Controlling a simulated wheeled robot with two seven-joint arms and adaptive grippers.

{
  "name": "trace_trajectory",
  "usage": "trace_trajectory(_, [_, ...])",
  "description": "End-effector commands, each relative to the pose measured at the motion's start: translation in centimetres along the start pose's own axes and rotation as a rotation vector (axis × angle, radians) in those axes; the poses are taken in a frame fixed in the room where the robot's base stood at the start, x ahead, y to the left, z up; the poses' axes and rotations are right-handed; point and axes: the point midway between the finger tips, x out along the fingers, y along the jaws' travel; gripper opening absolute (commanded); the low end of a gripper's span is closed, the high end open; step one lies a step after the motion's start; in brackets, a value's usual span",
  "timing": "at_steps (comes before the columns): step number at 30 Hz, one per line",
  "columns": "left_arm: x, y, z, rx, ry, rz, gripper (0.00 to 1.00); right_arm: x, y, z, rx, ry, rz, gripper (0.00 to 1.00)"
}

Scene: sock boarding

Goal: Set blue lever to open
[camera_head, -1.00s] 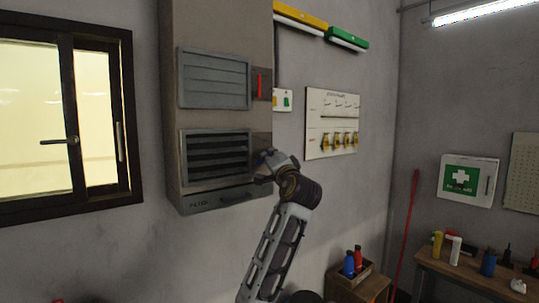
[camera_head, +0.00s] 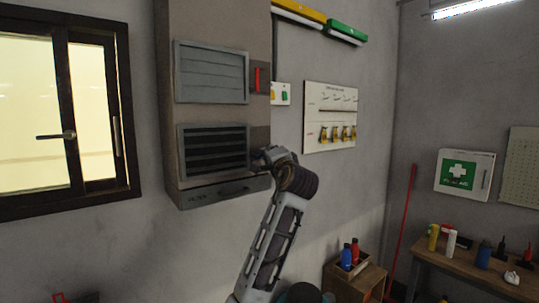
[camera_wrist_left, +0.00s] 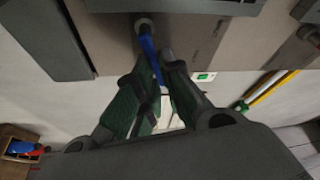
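The blue lever (camera_wrist_left: 149,52) shows in the left wrist view, hanging from a round pivot on the brown cabinet. My left gripper (camera_wrist_left: 158,68) has its fingertips close together on either side of the lever, which lies between them. In the head view the left gripper (camera_head: 264,161) is at the right edge of the cabinet (camera_head: 222,20), beside the lower dark vent (camera_head: 214,150). There the lever is hidden behind the hand. My right gripper is in neither view.
A red lever (camera_head: 257,79) sits beside the closed upper vent (camera_head: 211,72). A wall panel with yellow tags (camera_head: 331,115) hangs to the right. A wooden crate with bottles (camera_head: 353,277) and a workbench (camera_head: 465,263) stand lower right. A window (camera_head: 60,110) is at left.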

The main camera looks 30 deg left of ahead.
Motion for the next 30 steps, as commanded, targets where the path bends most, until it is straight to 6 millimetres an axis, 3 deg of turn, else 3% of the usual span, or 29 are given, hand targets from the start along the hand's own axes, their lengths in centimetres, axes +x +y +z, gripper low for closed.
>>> trace_trajectory(1, [0.0,0.1,-0.1,0.002,0.001,0.002,0.15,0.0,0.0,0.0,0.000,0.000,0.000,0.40])
trace_trajectory(5, [0.0,0.1,0.0,0.001,0.001,0.002,0.30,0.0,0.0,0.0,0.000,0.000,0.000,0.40])
trace_trajectory(20, [-0.6,0.1,-0.1,0.000,0.001,0.001,0.30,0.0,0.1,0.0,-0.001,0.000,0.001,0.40])
trace_trajectory(30, [-4.5,0.1,-0.1,0.000,0.003,0.001,0.30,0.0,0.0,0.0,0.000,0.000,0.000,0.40])
